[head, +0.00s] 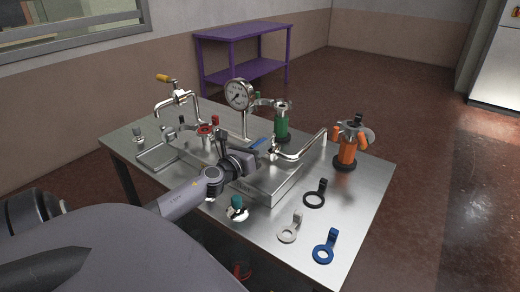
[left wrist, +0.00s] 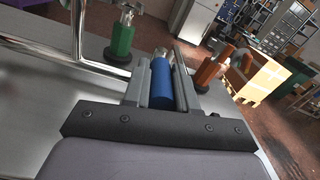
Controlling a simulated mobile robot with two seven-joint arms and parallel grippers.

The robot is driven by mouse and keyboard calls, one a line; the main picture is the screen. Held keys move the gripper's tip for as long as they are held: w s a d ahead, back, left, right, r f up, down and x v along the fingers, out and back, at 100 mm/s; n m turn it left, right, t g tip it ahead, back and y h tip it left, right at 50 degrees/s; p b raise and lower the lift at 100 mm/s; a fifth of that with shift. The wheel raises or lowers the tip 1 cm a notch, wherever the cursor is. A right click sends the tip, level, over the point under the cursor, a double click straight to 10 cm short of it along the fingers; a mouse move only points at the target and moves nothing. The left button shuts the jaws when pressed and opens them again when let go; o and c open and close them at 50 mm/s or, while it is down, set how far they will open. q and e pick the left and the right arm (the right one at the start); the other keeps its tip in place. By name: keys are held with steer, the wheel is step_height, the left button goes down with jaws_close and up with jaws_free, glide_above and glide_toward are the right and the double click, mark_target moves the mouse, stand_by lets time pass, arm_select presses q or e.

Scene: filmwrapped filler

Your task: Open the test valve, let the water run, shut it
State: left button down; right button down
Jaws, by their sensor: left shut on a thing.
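My left gripper (head: 257,152) reaches over the metal table from the left and is shut on a blue lever handle (head: 260,141). In the left wrist view the blue handle (left wrist: 180,88) lies between the two fingers (left wrist: 166,75). The handle sits beside a chrome valve and bent spout pipe (head: 305,151) above a shallow steel tray (head: 283,189). The gripper hides part of the valve, so I cannot tell how far it is turned. I see no running water. My right gripper is not in view.
A pressure gauge (head: 239,95), a green-bodied fitting (head: 282,125) and an orange-bodied fitting (head: 347,150) stand behind and right. A red handwheel (head: 205,129) and yellow-handled tap (head: 163,78) are left. Black (head: 314,199), grey (head: 289,234) and blue (head: 323,253) ring tags lie in front.

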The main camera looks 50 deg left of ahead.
arm_select(q)
steer(key=shift+r, duration=0.1)
steer(key=c, duration=0.9)
jaws_free()
steer(key=shift+s, duration=0.5)
steer(key=s, duration=0.4)
steer(key=shift+s+d, duration=0.3)
steer(key=shift+d, duration=0.1)
steer(key=shift+s+d, duration=0.1)
steer(key=shift+s, duration=0.6)
